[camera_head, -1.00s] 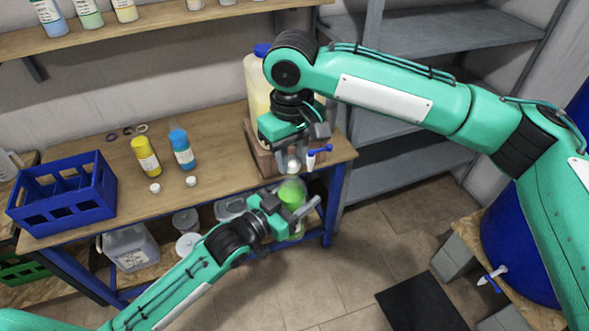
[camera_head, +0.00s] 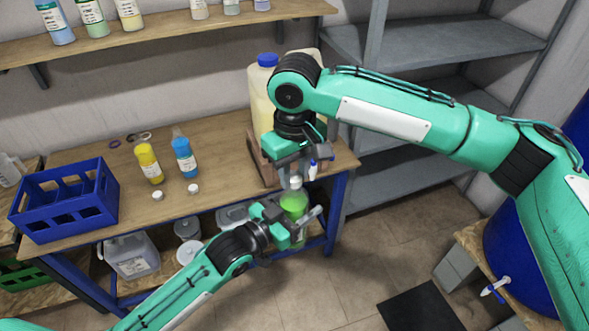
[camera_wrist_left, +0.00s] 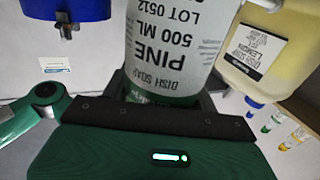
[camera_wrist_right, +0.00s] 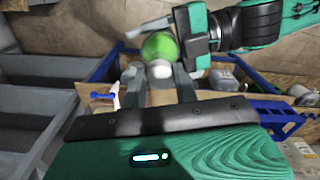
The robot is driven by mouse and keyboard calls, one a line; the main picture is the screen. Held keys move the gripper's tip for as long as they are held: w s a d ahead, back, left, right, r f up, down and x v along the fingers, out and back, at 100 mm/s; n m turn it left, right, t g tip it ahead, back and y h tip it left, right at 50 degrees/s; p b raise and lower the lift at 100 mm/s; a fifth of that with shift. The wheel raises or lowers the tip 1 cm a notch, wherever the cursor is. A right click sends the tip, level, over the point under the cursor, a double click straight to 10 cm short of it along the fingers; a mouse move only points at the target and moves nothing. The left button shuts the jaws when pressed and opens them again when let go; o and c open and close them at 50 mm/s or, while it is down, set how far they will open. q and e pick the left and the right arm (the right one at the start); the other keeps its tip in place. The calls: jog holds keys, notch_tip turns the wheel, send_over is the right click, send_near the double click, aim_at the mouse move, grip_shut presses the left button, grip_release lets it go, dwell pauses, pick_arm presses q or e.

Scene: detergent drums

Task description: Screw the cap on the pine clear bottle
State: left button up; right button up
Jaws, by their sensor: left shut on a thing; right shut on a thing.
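The pine clear bottle (camera_head: 294,203) holds green liquid and stands upright beyond the table's front edge. My left gripper (camera_head: 296,217) is shut around its body; the left wrist view shows its PINE label (camera_wrist_left: 172,45) close up. My right gripper (camera_head: 296,174) points down just above the bottle, its fingers shut at the top. In the right wrist view, a pale cap (camera_wrist_right: 160,69) shows between the fingertips, in line with the green bottle (camera_wrist_right: 160,46). The fingers partly hide the neck, and I cannot tell how far the cap sits on it.
The table (camera_head: 215,200) carries a blue crate (camera_head: 65,205), a yellow bottle (camera_head: 149,163), a blue bottle (camera_head: 184,157) and two loose white caps (camera_head: 193,188). A pale yellow drum (camera_head: 262,95) with a tap (camera_head: 312,170) stands behind my right gripper. Containers fill the lower shelf.

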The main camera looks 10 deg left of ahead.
jog(key=shift+f, duration=0.55)
jog(key=m, duration=0.6)
jog(key=shift+a, duration=0.1)
jog(key=m, duration=0.6)
jog(key=shift+a, duration=0.1)
jog(key=m, duration=0.6)
jog(key=shift+a+m, duration=0.1)
jog(key=shift+m, duration=0.2)
jog(key=m, duration=0.3)
jog(key=shift+w, duration=0.1)
jog(key=m, duration=0.4)
jog(key=shift+w, duration=0.1)
jog(key=o, duration=0.9)
